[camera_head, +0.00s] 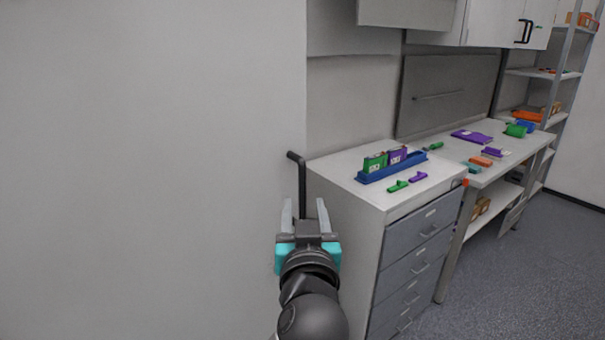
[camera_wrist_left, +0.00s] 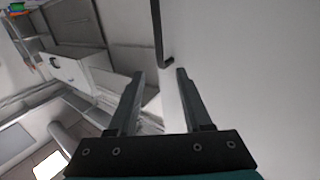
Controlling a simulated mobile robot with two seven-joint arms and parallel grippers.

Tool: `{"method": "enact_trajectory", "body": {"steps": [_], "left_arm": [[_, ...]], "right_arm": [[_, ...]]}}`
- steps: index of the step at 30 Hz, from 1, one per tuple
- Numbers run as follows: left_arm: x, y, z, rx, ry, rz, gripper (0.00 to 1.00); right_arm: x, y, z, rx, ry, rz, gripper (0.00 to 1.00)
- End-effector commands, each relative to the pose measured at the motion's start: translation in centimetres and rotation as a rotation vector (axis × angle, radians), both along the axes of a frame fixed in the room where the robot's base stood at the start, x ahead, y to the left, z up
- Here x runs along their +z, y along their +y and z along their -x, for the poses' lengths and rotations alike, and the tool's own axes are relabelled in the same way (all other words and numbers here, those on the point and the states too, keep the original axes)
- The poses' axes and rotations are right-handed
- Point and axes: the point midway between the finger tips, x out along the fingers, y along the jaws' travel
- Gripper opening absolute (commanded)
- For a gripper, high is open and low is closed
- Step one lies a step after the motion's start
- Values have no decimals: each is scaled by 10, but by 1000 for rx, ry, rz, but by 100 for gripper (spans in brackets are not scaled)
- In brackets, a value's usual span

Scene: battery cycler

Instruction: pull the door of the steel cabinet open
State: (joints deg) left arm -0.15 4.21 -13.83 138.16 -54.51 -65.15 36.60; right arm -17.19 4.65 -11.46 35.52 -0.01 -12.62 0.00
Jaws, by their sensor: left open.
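The steel cabinet's door (camera_head: 150,170) is the large plain light grey panel filling the left half of the head view. It looks shut, though I cannot see a gap at its edge. Its dark bar handle (camera_head: 302,183) stands upright near the right edge, with a bend at the top. The handle also shows at the top of the left wrist view (camera_wrist_left: 158,35). My left gripper (camera_head: 304,207) is open, with two grey fingers and a teal body. Its fingertips (camera_wrist_left: 158,75) lie to either side of the handle's line, and nothing is clamped. My right gripper is not in view.
A drawer unit (camera_head: 415,245) stands close to the right of the handle. On it lies a blue tray (camera_head: 392,168) with green and purple pieces. A workbench (camera_head: 505,165) and shelf rack (camera_head: 565,75) stand farther right. Open floor (camera_head: 530,285) lies at the lower right.

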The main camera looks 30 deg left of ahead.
Motion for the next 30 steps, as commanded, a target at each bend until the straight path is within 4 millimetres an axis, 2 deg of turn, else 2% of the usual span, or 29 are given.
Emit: {"method": "enact_trajectory", "body": {"steps": [6, 15, 21, 30], "left_arm": [[3, 26, -39, 0, 0, -7, 50], [1, 55, -82, 0, 2, -5, 50], [0, 64, -98, -2, 2, -3, 50], [-1, 68, -103, -3, 2, -1, 50]], "right_arm": [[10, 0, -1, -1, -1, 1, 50], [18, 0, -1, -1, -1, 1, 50], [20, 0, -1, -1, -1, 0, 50], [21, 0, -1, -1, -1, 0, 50]]}}
